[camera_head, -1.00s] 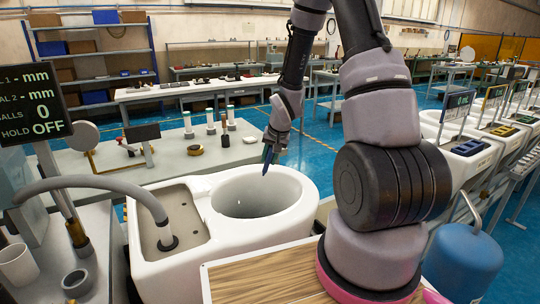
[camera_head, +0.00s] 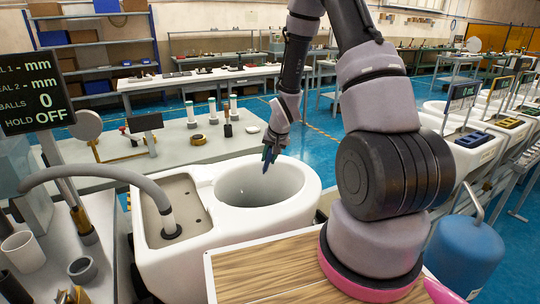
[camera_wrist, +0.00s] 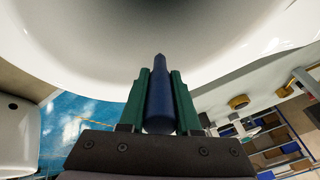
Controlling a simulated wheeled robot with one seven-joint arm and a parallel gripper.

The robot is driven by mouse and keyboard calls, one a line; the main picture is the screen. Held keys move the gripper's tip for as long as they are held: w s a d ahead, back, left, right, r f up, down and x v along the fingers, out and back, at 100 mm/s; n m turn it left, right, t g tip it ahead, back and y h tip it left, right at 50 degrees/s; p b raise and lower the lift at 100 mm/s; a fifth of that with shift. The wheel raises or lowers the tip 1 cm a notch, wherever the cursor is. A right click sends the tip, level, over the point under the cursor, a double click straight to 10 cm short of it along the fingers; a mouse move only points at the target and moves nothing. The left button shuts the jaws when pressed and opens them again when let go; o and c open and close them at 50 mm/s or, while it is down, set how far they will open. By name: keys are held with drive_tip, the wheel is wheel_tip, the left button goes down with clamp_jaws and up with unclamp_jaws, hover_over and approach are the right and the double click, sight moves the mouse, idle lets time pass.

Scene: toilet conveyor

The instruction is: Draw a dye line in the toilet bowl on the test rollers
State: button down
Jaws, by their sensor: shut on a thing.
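The white toilet (camera_head: 225,215) stands in front of me with its round bowl (camera_head: 250,182) open at the top. My gripper (camera_head: 268,158) is over the back of the bowl, pointing down. It is shut on a dark blue pen-like marker (camera_head: 266,166). In the wrist view the marker (camera_wrist: 159,98) sits between my green fingers (camera_wrist: 158,100), its tip pointing toward the bowl's white inner wall (camera_wrist: 85,40). I cannot tell whether the tip touches the wall. No dye line shows on the visible part of the bowl.
A grey hose (camera_head: 100,172) curves into the toilet's tank section (camera_head: 165,205) at the left. A screen (camera_head: 38,95) reads balls 0 and hold off. A wooden board (camera_head: 270,268) lies in front, and a blue tank (camera_head: 463,255) stands at the right.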

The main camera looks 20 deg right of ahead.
drive_tip(key=shift+w+d+f, duration=0.1)
drive_tip(key=shift+w+f, duration=0.1)
drive_tip(key=shift+w, duration=0.55)
drive_tip(key=shift+s+a, duration=1.35)
drive_tip(key=shift+a, duration=5.75)
drive_tip(key=w+v, duration=0.1)
drive_tip(key=v, duration=1.2)
drive_tip(key=shift+r, duration=0.2)
drive_tip(key=shift+d, duration=0.1)
